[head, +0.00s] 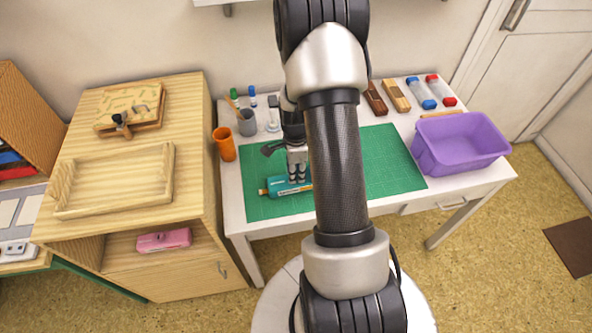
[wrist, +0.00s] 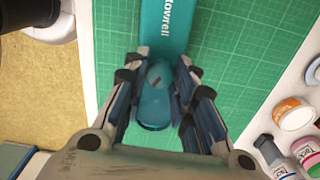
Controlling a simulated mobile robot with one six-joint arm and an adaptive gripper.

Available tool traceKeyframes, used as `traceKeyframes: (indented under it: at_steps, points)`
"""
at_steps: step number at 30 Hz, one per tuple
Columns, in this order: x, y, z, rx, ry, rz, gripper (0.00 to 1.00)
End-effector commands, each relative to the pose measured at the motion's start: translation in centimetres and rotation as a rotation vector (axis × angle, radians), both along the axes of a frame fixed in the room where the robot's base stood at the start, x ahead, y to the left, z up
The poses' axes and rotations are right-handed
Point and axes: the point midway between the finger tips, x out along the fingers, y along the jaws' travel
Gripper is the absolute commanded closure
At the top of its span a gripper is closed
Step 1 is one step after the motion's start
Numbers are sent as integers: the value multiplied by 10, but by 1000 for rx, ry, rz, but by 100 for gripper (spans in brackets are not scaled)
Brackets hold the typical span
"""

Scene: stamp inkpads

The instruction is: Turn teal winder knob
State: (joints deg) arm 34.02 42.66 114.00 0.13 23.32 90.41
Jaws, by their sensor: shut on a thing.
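The teal winder (head: 274,187), a long teal body with pale lettering, lies on the green cutting mat (head: 385,165). In the wrist view its body (wrist: 165,22) runs up out of the top of the picture. Its rounded teal knob (wrist: 155,105) sits between my fingers. My gripper (head: 298,180) points down over the winder. It is shut on the knob, with a finger on each side, as the wrist view (wrist: 164,72) shows. In the head view the knob is hidden behind my gripper.
An orange cup (head: 224,145) and a grey pen cup (head: 247,123) stand left of the mat. A purple bin (head: 460,145) stands at the table's right. Several bottles and wooden blocks line the back. The mat's right part is clear.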

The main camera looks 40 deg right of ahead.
Motion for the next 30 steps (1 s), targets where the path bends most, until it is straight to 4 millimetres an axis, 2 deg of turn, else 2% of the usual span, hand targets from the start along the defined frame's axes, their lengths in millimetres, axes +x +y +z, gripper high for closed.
traceKeyframes:
  at_steps: [13,24,25,30]
  points:
    - [0,0,0,-1,1,372,99]
    - [0,0,0,-1,0,402,99]
    - [0,0,0,-1,0,402,74]
    - [0,0,0,-1,0,401,62]
